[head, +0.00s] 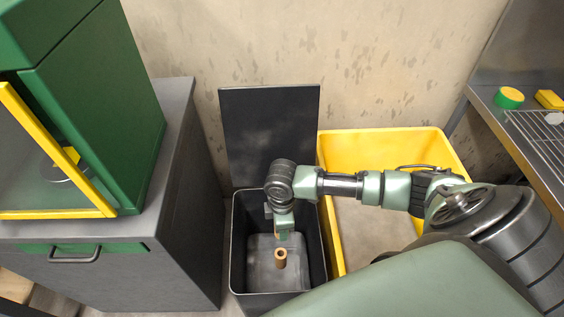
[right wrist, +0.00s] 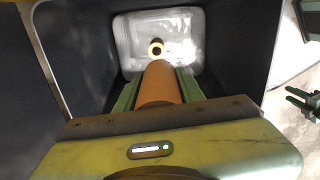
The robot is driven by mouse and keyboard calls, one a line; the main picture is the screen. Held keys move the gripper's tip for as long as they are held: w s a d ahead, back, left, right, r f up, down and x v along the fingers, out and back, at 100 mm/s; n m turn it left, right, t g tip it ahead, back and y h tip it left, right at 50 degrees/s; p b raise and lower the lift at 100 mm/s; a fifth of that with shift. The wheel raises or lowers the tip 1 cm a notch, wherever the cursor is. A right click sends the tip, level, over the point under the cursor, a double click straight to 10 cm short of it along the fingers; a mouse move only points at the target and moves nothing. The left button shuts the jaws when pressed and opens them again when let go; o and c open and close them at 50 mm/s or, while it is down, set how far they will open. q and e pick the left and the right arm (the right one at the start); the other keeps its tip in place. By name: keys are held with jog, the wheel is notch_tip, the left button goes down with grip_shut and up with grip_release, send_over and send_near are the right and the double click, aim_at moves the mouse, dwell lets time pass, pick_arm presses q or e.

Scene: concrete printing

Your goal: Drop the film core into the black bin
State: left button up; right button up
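The black bin (head: 235,262) stands open on the floor, its lid (head: 268,135) raised against the wall. My right gripper (head: 282,236) points down inside the bin opening. In the right wrist view, an orange-brown tube, the film core (right wrist: 160,85), sits between its green fingers and is held above the bin floor. A dark green two-fingered gripper, apparently my left (right wrist: 303,98), shows at the right edge, fingers apart and empty.
A yellow bin (head: 455,152) stands right beside the black bin. A grey cabinet (head: 185,215) with a green machine (head: 110,95) on it is to the left. A metal bench (head: 490,110) with a wire rack is at the right.

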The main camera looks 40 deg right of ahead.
jog(key=o, duration=0.4)
jog(key=shift+o, duration=0.2)
jog(key=shift+r, duration=0.1)
notch_tip(320, 180, up, 8)
jog(key=shift+f+p, duration=0.15)
jog(key=shift+p, duration=0.2)
jog(key=shift+s+f, duration=0.1)
